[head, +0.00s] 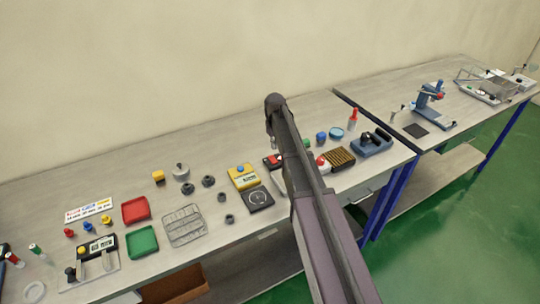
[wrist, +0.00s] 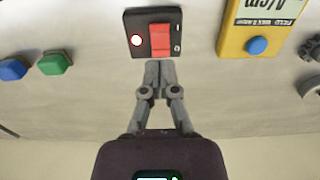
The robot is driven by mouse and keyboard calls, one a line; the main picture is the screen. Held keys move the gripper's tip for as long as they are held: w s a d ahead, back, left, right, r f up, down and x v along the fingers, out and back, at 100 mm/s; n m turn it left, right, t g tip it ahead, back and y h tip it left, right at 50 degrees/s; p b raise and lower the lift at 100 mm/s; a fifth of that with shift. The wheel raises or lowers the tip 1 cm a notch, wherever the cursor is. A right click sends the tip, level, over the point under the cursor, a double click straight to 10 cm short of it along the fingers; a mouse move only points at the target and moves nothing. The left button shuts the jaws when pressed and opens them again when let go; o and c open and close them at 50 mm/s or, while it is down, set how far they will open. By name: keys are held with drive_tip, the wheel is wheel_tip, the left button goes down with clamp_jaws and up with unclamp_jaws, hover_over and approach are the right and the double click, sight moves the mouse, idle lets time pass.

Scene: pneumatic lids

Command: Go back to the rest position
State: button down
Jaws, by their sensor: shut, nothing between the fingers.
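My gripper (wrist: 159,64) is shut with its fingertips together and nothing between them. In the wrist view its tips are at the near edge of a small black box (wrist: 175,45) with a red rocker switch (wrist: 160,40) and a pale round lamp (wrist: 137,40). I cannot tell whether the tips touch the box. The box also shows in the head view (head: 271,161), just left of my arm. In the head view my arm reaches over the bench from the bottom, and the gripper's fingers cannot be made out.
A yellow meter (head: 243,177) stands beside the box, with a dark square plate (head: 258,198) in front. A red tray (head: 136,210), a green tray (head: 142,241) and a clear compartment box (head: 184,225) lie left. Blue (wrist: 12,69) and green (wrist: 55,63) pieces lie on the box's other side.

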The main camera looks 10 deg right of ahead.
drive_tip(key=s+m, duration=0.3)
drive_tip(key=s, duration=2.6)
drive_tip(key=shift+a+m, duration=0.25)
drive_tip(key=shift+m, duration=0.05)
drive_tip(key=shift+d, duration=0.1)
